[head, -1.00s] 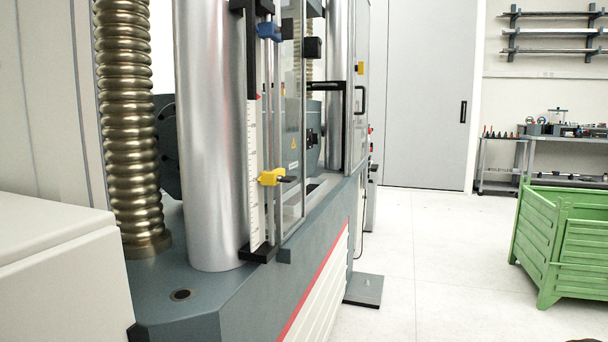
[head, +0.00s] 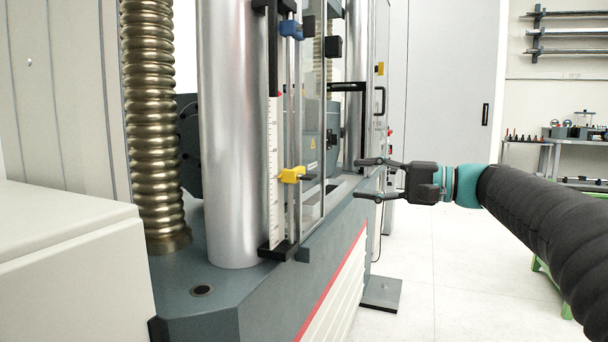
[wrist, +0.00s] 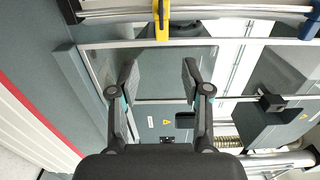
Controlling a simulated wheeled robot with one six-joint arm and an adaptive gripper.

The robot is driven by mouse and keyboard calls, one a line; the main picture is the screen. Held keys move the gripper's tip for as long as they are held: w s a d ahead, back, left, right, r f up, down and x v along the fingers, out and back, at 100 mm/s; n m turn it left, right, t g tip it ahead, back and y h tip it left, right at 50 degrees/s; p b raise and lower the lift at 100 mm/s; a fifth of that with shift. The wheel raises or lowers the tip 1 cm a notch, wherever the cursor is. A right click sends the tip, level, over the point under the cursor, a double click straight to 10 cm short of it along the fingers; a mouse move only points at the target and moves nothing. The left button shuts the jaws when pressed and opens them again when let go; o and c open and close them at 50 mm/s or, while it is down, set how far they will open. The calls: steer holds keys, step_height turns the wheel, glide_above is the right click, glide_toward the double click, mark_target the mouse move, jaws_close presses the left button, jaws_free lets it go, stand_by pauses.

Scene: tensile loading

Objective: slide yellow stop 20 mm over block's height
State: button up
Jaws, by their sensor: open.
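The yellow stop (head: 291,175) sits on a vertical rod beside a white scale (head: 273,180), low on the testing machine. It also shows at the top edge of the wrist view (wrist: 162,18). A blue stop (head: 291,29) sits higher on the same rod, and in the wrist view it is at the top right (wrist: 311,22). My gripper (head: 364,179) is open and empty, to the right of the yellow stop and apart from it. In the wrist view its fingers (wrist: 157,82) are spread in front of the clear door. I cannot make out the block.
A thick silver column (head: 230,140) and a ribbed brass-coloured screw cover (head: 153,130) stand left of the scale. The grey machine base (head: 230,295) juts below.

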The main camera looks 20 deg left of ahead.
mark_target(300, 173)
steer(key=a, duration=0.9)
steer(key=w+a+p, duration=0.1)
steer(key=a, duration=0.3)
steer(key=shift+w+a+r, duration=0.1)
steer(key=shift+a, duration=0.3)
jaws_close()
